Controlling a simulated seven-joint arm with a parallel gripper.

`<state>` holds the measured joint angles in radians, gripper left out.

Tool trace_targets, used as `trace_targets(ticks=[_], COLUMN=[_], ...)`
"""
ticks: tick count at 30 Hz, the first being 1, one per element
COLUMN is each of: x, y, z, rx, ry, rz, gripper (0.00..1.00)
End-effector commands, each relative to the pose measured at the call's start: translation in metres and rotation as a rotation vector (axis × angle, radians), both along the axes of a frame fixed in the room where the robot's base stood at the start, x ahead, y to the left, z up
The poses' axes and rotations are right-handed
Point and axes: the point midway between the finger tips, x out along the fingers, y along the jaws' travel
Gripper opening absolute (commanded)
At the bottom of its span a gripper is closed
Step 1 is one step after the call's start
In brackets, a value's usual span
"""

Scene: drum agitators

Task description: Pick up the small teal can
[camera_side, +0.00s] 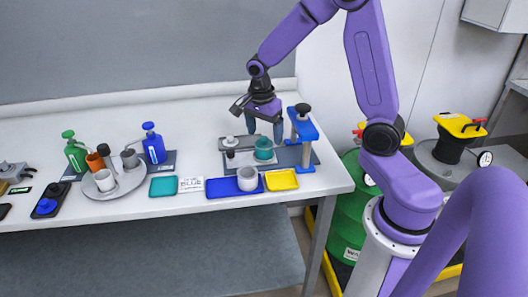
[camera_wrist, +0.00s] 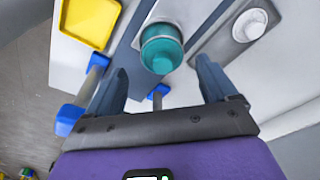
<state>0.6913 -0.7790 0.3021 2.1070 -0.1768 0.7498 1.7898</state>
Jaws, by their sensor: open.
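The small teal can (camera_side: 264,149) stands upright on a grey board on the bench, left of a blue stand. In the wrist view the teal can (camera_wrist: 161,53) shows between and beyond the two fingers. My gripper (camera_side: 264,131) is open above and close to the can. In the wrist view my gripper (camera_wrist: 162,82) has its fingers wide apart with nothing between the tips. I cannot tell whether a finger touches the can.
The blue stand (camera_side: 303,128) with a black knob rises close on the right. A yellow tray (camera_side: 281,180) and a blue tray (camera_side: 222,188) lie in front, with a white cup (camera_side: 247,178). A round grey tray (camera_side: 113,184) with cups is at left.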

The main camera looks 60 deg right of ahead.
Motion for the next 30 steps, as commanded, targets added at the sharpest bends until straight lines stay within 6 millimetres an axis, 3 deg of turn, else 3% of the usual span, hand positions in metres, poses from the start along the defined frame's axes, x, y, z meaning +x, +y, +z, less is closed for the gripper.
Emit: trace_targets(ticks=[12,22,23,27,28,30], x=[0.003,0.004,0.004,0.004,0.004,0.004], y=[-0.004,-0.005,-0.005,-0.005,-0.005,-0.005], z=[-0.045,-0.050,-0.050,-0.050,-0.050,-0.050], rx=[-0.001,0.000,0.000,0.000,0.000,0.000], ry=[0.004,0.001,0.001,0.001,0.001,0.001], rz=[0.001,0.001,0.001,0.001,0.001,0.001], gripper=[0.86,0.86,0.79,0.34,0.29,0.28])
